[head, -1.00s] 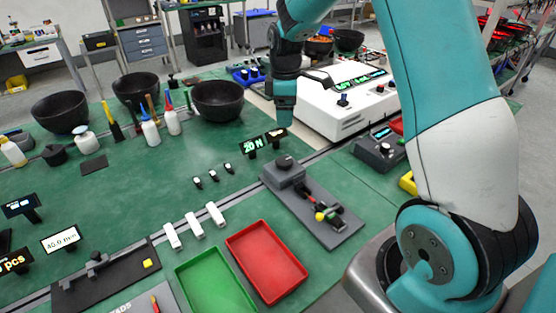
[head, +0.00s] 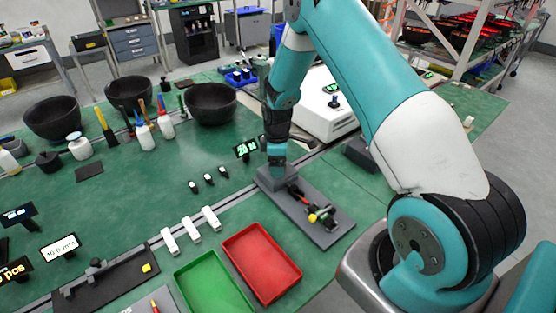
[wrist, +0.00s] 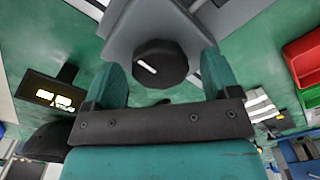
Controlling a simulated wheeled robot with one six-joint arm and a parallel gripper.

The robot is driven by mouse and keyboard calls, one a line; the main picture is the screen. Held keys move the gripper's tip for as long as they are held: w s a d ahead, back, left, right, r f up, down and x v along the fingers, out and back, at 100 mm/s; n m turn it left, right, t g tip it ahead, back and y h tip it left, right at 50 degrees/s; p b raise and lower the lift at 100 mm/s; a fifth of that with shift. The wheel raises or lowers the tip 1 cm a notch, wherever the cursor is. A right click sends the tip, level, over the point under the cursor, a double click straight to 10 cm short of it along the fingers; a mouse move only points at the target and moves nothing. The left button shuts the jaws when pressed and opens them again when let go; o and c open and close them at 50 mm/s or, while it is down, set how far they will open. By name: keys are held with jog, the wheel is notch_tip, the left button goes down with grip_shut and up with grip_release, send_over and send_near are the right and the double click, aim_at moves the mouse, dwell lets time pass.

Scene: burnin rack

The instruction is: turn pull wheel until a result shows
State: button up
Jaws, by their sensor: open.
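The pull wheel is a black faceted knob (wrist: 158,68) with a white mark, on a grey block (head: 277,181) at the back end of a grey fixture plate (head: 328,238). My gripper (head: 277,164) points down over the block and hides the wheel in the head view. In the wrist view my gripper (wrist: 163,75) is open, with one teal finger on each side of the wheel. I cannot tell whether the fingers touch it. A small black display (head: 246,149) with green digits stands behind the block, partly covered by my arm; it also shows in the wrist view (wrist: 49,93).
A white instrument (head: 325,105) stands behind my arm. Black bowls (head: 210,103) stand farther back.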

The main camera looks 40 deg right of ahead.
jog(key=c, duration=0.9)
jog(key=m+b, duration=0.1)
jog(key=m, duration=0.2)
jog(key=m+b, duration=0.1)
jog(key=m, duration=0.3)
jog(key=shift+w+m, duration=0.1)
jog(key=shift+m, duration=0.2)
jog(key=m+b, duration=0.1)
jog(key=m, duration=0.3)
jog(key=shift+m+b, duration=0.3)
jog(key=shift+m, duration=1.4)
